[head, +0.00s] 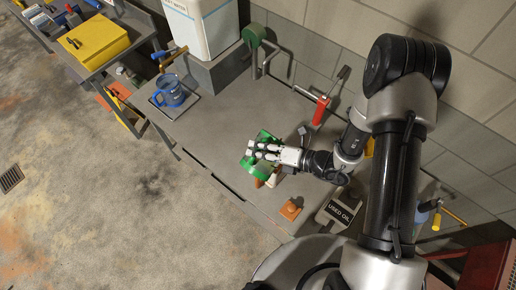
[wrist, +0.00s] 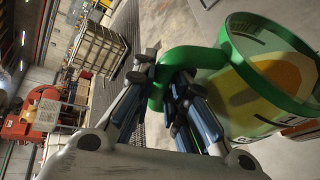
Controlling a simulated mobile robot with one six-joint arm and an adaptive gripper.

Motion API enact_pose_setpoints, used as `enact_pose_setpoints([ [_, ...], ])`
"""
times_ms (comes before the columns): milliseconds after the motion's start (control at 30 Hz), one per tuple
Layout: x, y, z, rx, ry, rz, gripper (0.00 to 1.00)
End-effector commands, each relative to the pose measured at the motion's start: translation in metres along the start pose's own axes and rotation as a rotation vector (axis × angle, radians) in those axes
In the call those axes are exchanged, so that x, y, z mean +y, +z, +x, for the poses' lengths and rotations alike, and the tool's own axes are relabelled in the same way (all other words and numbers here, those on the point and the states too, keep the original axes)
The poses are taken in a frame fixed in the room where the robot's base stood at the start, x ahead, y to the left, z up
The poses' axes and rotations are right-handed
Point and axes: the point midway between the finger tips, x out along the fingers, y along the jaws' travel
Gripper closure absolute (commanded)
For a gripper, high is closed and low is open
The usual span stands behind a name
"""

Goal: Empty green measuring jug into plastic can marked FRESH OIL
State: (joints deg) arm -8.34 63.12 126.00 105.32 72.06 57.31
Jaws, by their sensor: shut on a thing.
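The green measuring jug (head: 263,137) is at my gripper (head: 262,151) over the grey bench in the head view, partly hidden by the fingers. In the wrist view the jug (wrist: 235,103) has a green rim, a clear body with markings and amber-yellow inside. My gripper (wrist: 163,92) is shut on its green handle (wrist: 188,58). I cannot tell how far the jug is tilted, or whether it touches the bench. No can marked FRESH OIL can be read in either view. A can marked USED OIL (head: 340,212) stands right of the gripper.
A blue jug (head: 170,91) stands on a tray at the bench's far left, near a white container (head: 203,28). An orange block (head: 290,209) lies near the front edge. A red-handled tool (head: 320,110) and green-ended pipework (head: 254,36) stand toward the wall. Bare bench lies left of the gripper.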

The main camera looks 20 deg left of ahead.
Motion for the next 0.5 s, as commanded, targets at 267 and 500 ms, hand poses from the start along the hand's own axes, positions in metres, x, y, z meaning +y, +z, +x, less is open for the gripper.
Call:
enact_pose_setpoints([
  [267,0.0,0.0025,-0.0007,0.002,0.009,0.014,1.0],
  [500,-0.0014,0.0061,-0.0017,0.007,0.019,0.04,1.0],
])
